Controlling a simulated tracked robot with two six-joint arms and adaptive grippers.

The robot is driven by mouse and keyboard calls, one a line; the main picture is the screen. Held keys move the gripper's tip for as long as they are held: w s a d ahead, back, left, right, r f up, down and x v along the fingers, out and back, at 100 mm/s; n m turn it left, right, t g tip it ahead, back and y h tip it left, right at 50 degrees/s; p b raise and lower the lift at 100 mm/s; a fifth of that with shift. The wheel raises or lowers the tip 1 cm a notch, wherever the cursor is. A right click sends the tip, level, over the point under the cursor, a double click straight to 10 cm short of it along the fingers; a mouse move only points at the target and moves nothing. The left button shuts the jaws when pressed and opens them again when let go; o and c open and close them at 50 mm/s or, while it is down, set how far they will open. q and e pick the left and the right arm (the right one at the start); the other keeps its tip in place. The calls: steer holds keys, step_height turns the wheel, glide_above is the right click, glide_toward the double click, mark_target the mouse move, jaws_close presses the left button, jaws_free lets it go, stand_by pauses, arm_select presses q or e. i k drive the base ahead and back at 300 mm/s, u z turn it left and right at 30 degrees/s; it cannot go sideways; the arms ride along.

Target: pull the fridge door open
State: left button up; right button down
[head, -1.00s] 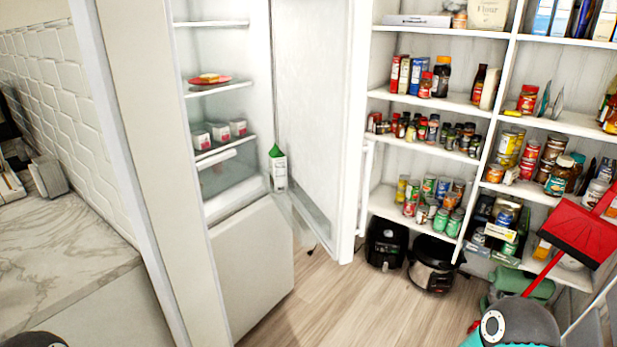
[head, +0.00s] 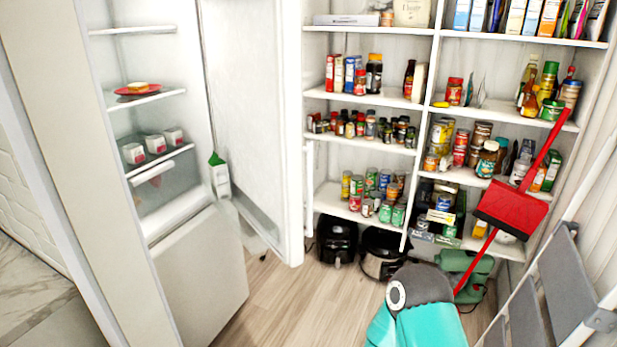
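The fridge (head: 198,275) stands at the left of the head view, its upper compartment showing. The fridge door (head: 250,110) stands wide open, swung out to the right, in front of the pantry shelves. Its white handle (head: 309,190) runs down the door's right edge. Inside the fridge are a red plate (head: 138,91) with food and several small packs (head: 155,143). A carton with a green cap (head: 220,178) sits at the door's lower inside. A teal and grey part of my arm shows at the bottom, right of centre, apart from the door. Neither gripper is in view.
Pantry shelves (head: 436,100) full of cans, jars and boxes fill the back. Black appliances (head: 337,240) stand on the floor under them. A red dustpan (head: 510,208) and a grey stepladder (head: 545,285) are at the right. Wooden floor (head: 275,305) is clear before the fridge.

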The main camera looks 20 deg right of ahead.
mark_target(253, 49)
steer(key=i, duration=0.95)
